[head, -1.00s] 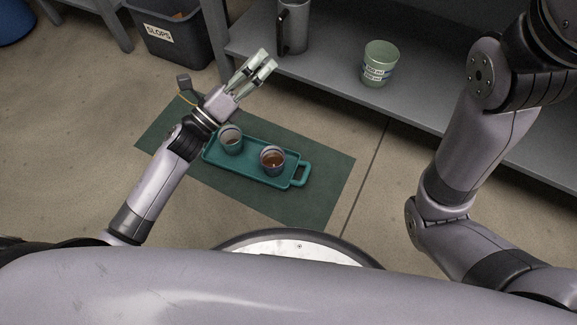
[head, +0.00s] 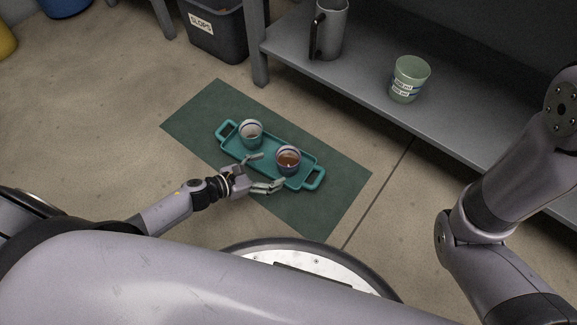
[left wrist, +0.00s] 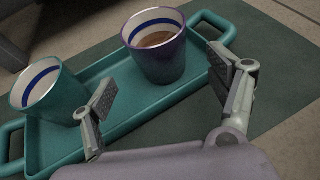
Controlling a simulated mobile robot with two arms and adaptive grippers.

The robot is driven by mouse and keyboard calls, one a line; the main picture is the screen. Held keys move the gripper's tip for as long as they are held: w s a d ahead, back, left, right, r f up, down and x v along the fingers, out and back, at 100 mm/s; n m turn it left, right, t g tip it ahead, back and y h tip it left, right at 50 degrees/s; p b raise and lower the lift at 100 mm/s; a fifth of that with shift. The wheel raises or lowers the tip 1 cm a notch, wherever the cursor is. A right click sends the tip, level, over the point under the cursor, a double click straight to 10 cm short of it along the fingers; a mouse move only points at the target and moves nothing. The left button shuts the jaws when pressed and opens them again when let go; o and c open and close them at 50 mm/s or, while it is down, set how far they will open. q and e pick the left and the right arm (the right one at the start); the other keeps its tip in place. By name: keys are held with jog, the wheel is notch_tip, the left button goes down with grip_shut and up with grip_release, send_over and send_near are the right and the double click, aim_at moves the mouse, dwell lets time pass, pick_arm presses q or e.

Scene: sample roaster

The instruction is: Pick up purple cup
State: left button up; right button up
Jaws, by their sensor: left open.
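The purple cup (left wrist: 156,56) stands upright on the teal tray (left wrist: 116,121) in the left wrist view, with brown liquid inside and a blue band around its inner wall. In the head view the purple cup (head: 288,161) is on the right part of the tray (head: 233,151). My left gripper (head: 268,171) is open and empty at the tray's near side, its fingers spread toward the purple cup. In the left wrist view the gripper (left wrist: 160,88) has the purple cup ahead, between and beyond its fingertips. My right gripper is out of view.
A teal cup (head: 251,133) stands left of the purple cup on the tray. The tray lies on a green mat (head: 205,112) on the floor. A grey shelf (head: 365,82) behind holds a green container (head: 409,80) and a grey jug (head: 329,30). A slops bin (head: 214,28) stands behind.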

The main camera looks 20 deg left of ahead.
aim_at(279, 166)
pick_arm(q)
jog(key=shift+b+x, duration=0.3)
jog(key=shift+x, duration=0.9)
jog(key=b+x, duration=0.2)
jog(key=x, duration=0.2)
jog(key=shift+w+d+f, duration=0.15)
jog(key=shift+w+f, duration=0.1)
jog(key=shift+w+d+f, duration=0.1)
jog(key=shift+w+d, duration=0.15)
jog(key=shift+w, duration=0.05)
jog(key=shift+c, duration=0.6)
jog(key=c, duration=1.5)
